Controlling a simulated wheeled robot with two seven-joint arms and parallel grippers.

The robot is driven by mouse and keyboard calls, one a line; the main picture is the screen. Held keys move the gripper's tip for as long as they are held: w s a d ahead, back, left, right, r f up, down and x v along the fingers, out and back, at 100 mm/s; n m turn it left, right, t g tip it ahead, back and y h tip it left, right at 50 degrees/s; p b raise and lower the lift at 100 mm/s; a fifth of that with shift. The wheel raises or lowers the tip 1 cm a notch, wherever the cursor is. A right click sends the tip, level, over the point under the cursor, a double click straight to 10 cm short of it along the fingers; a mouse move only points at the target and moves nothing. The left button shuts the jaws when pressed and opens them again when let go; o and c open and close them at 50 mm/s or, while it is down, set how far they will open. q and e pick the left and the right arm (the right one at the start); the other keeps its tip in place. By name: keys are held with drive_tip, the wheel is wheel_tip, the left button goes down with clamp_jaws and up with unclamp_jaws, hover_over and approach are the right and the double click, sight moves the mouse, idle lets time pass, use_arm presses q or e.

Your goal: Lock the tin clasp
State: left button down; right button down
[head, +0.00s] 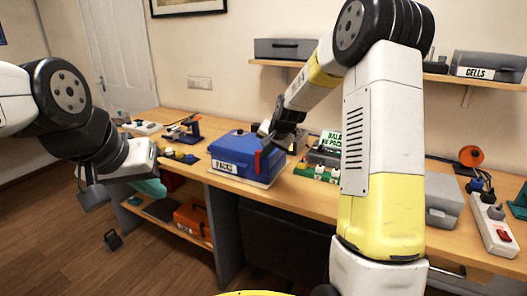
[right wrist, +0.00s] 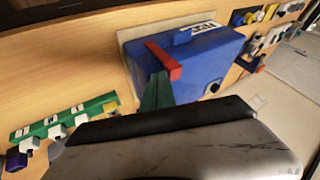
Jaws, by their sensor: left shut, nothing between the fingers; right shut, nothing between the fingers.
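The blue tin (head: 240,154), labelled PACKS, stands on a pale mat on the bench, its lid down. Its red clasp (head: 257,161) is a bar at the right end of the front; I cannot tell if it is latched. In the right wrist view the clasp (right wrist: 163,61) lies across the tin's edge (right wrist: 205,62). My right gripper (head: 270,141) is shut and empty, just above and behind the clasp; contact is unclear. My left gripper (head: 98,199) is shut and empty, left of the bench, away from the tin.
A green strip with white parts (head: 316,172) lies right of the tin, with a BALANCE PACKS sign (head: 331,141) behind. Small parts (head: 180,154) lie to the left. A grey box (head: 443,200) and power strip (head: 492,222) are at right. An orange case (head: 193,221) sits below.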

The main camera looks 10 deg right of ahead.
drive_tip(key=shift+a, duration=0.15)
drive_tip(key=shift+w+a, duration=0.7)
drive_tip(key=shift+a, duration=0.35)
